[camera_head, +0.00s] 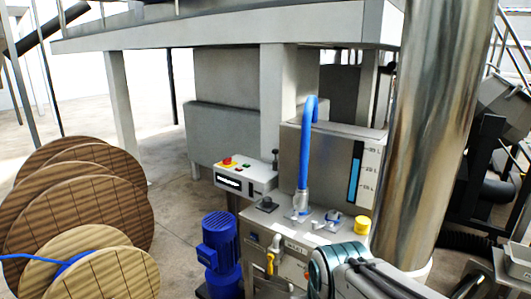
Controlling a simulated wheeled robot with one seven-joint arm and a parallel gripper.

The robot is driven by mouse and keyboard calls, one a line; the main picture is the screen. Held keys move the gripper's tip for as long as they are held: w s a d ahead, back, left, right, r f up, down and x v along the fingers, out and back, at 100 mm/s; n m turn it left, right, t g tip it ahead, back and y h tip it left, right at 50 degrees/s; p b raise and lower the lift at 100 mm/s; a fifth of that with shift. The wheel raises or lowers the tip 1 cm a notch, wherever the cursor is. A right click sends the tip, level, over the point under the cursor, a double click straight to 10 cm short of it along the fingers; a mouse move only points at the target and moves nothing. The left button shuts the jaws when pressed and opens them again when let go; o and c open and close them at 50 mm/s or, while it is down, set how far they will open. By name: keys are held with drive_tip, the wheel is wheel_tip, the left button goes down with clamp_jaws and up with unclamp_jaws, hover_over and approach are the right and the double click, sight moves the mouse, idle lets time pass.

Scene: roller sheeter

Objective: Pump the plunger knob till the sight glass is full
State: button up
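The sight glass (354,174) is a narrow upright strip on the front of a grey metal tank (316,160), beside a white scale. Blue fills its lower part; its top part is dark, so it is partly full. A dark knob (265,203) sits on a small plate on the ledge in front of the tank. Another dark knob (275,153) stands upright by the control box. I cannot tell which is the plunger knob. My arm, with a teal ring, enters at the bottom right in front of the cabinet; its gripper does not show.
A blue hose (306,150) arches from the ledge over the tank. A yellow cap (362,225) and a yellow-handled valve (270,262) are near my arm. A blue motor (219,252) stands left of the cabinet. Wooden reels (75,200) fill the left. A shiny column (430,130) rises at right.

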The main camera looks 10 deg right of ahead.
clamp_jaws()
idle(1.8)
